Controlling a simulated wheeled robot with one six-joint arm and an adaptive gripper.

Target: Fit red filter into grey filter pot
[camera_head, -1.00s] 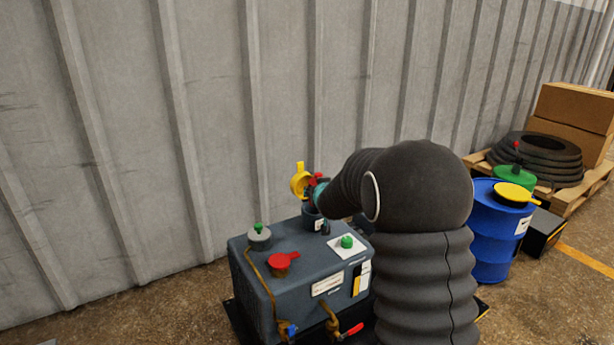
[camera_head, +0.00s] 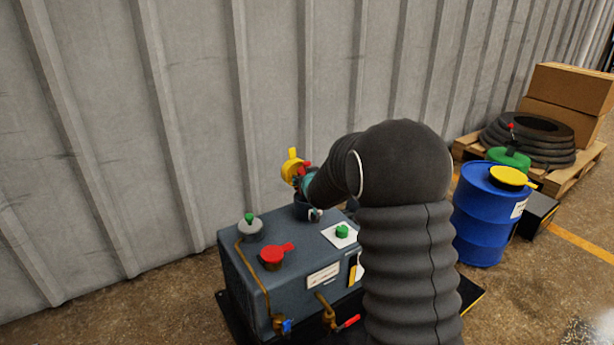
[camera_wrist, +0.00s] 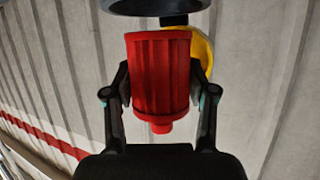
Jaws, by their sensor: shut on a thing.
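My gripper (camera_wrist: 160,88) is shut on the red filter (camera_wrist: 160,70), a ribbed cylinder with a small nub at its lower end in the wrist view. The dark grey filter pot (camera_head: 305,211) stands on the back of the grey machine, with a yellow lid (camera_head: 291,166) swung up behind it. In the wrist view the pot's rim (camera_wrist: 155,8) shows at the top edge, just beyond the filter's upper end, with a small gap between them in the picture. In the head view my gripper (camera_head: 308,182) is over the pot, and a little red shows beside it.
The grey machine (camera_head: 285,250) carries a red cap (camera_head: 272,256), a grey cap with green knob (camera_head: 250,229) and a green button (camera_head: 342,231). The ribbed wall stands close behind. A blue drum (camera_head: 483,225) and a loaded pallet (camera_head: 575,180) are at right.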

